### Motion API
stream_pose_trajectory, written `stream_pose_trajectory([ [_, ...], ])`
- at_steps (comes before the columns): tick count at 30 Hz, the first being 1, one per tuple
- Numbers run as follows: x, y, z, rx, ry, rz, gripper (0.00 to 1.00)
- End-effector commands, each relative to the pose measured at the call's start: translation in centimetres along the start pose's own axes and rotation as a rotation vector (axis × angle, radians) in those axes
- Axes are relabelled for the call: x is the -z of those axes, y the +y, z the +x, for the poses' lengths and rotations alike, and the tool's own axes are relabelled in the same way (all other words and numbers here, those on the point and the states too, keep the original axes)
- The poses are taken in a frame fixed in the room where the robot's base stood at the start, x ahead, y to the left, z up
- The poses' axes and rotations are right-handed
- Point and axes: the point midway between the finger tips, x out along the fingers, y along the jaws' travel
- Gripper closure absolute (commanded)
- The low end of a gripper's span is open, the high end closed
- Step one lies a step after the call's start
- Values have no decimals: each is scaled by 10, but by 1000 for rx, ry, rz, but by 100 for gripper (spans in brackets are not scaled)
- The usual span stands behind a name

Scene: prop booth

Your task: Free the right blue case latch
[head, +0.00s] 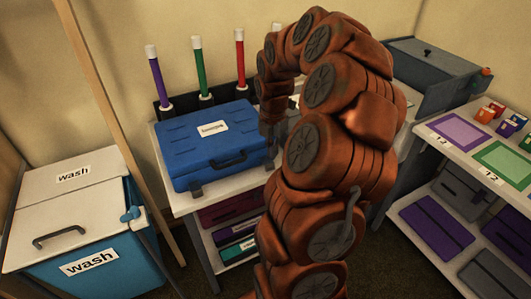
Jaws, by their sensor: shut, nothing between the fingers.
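The blue case (190,155) lies closed on a white table, with a white label on its lid and a dark handle (229,160) on its front. Its left latch (196,189) is a dark tab at the front left. The right latch (268,164) shows as a small dark piece at the case's front right corner, close to my arm; its state is too small to tell. My gripper (270,132) is shut and points down at the case's right end, partly hidden by my arm. I cannot tell whether it touches the case.
The table edge (188,209) runs in front of the case. Several coloured tubes, including a green one (201,68), stand behind it. A blue wash bin (90,255) and a wooden post (110,110) are at left. A shelf with coloured mats (458,133) is at right.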

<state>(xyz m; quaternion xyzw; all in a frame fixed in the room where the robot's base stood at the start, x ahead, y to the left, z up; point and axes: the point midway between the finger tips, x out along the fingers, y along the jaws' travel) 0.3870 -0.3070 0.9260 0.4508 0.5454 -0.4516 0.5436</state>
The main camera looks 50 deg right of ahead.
Motion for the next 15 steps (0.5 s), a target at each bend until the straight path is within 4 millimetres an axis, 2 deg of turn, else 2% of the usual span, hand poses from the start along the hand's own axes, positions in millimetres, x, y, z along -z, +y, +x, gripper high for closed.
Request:
stream_pose_trajectory([
  [15,-1,1,-42,-3,-2,1,100],
])
